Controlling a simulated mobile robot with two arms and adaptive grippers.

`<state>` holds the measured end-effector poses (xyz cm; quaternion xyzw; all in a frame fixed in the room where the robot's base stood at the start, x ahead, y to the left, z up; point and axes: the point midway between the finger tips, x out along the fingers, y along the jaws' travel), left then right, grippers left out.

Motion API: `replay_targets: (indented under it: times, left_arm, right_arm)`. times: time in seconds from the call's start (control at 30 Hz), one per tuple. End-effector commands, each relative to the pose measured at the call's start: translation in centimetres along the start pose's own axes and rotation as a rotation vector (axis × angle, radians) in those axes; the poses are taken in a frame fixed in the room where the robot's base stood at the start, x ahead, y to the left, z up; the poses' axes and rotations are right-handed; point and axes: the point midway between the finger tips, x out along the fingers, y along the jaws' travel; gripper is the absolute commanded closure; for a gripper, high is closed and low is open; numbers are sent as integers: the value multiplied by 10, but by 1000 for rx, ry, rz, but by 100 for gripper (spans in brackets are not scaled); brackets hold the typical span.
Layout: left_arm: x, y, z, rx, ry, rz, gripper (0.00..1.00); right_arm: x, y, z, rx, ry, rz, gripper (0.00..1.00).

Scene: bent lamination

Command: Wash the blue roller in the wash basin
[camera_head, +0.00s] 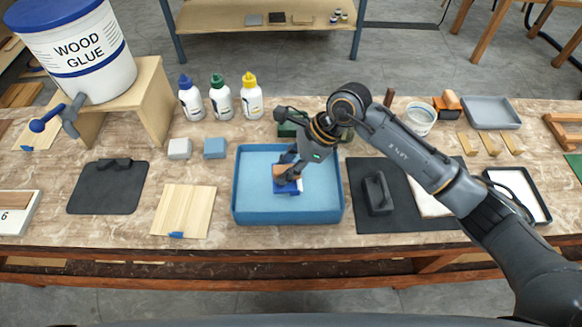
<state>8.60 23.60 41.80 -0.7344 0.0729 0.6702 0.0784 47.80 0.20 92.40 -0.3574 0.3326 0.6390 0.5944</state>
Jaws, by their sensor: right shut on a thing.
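The wash basin (240,205) is a blue rectangular tub with light blue water or floor, in the middle of the bench. My right gripper (287,172) reaches down into it from the right. It is shut on the blue roller (288,188), which shows as a dark blue piece with an orange-brown part above it. The gripper's fingers hide part of the roller. I cannot tell whether the roller touches the basin floor. My left gripper is not in view.
Behind the basin stand several glue bottles (219,98). Left of it lie a pale wood board (184,209) and two small blocks (214,148). Right of it is a dark mat (400,215) with a black tool (378,194). A wood glue bucket (78,50) stands on a wooden stand.

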Motion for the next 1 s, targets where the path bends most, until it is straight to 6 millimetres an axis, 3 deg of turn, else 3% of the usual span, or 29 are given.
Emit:
replay_targets:
  times: [0.5,0.83,1.0]
  left_arm:
    - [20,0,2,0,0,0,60]
    - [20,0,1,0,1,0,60]
    - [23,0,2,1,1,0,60]
  right_arm:
    - [23,-4,38,-2,-1,-1,100]
    - [24,-4,40,-1,-1,-1,100]
    - [20,-4,32,0,1,-3,100]
